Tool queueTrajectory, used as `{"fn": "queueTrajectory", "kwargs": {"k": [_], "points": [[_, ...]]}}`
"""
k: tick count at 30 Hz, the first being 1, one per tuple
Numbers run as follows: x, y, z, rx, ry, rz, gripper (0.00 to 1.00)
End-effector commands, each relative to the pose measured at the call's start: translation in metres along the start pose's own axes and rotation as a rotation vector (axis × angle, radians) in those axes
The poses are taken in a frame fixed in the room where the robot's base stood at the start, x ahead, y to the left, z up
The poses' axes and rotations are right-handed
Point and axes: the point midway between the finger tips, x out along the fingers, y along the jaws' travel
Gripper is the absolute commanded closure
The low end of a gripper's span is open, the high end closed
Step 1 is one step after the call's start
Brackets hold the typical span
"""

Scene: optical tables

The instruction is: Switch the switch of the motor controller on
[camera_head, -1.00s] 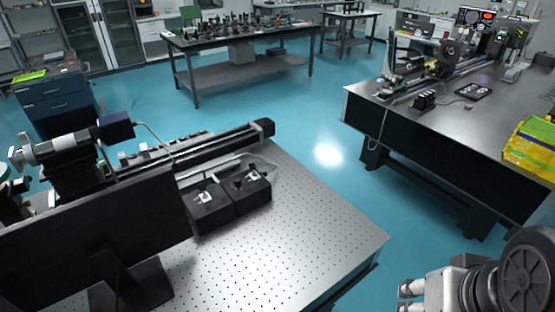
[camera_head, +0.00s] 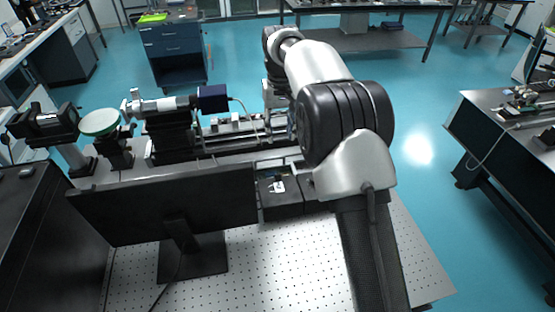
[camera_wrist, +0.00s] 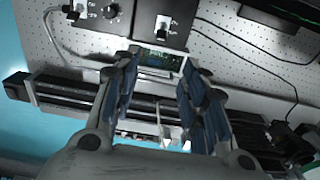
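Two black motor controller boxes stand side by side on the perforated optical table. In the head view one controller (camera_head: 279,205) shows a white switch plate (camera_head: 278,186) on top; the other is mostly hidden behind my arm. In the wrist view the boxes are at the top edge: the left controller (camera_wrist: 128,22) with a round knob and a switch, the right controller (camera_wrist: 182,30) with its white switch plate (camera_wrist: 163,27). Switch positions are too small to tell. My gripper (camera_wrist: 160,62) is open and empty, its fingers apart and pointing towards the controllers. In the head view its fingers cannot be made out.
A black monitor (camera_head: 165,205) stands left of the controllers. A long linear stage (camera_wrist: 85,95) runs behind them, near my fingers. A green circuit board (camera_wrist: 160,60) shows between the fingertips. Cables (camera_wrist: 235,40) lie right of the boxes.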

Motion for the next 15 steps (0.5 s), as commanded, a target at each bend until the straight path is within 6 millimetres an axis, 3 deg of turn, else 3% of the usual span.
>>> {"fn": "queueTrajectory", "kwargs": {"k": [8,15], "points": [[0.030,-0.004,-0.008,-0.007,-0.016,0.000,0.60],[0.080,-0.004,-0.006,-0.006,-0.018,0.000,0.60]]}}
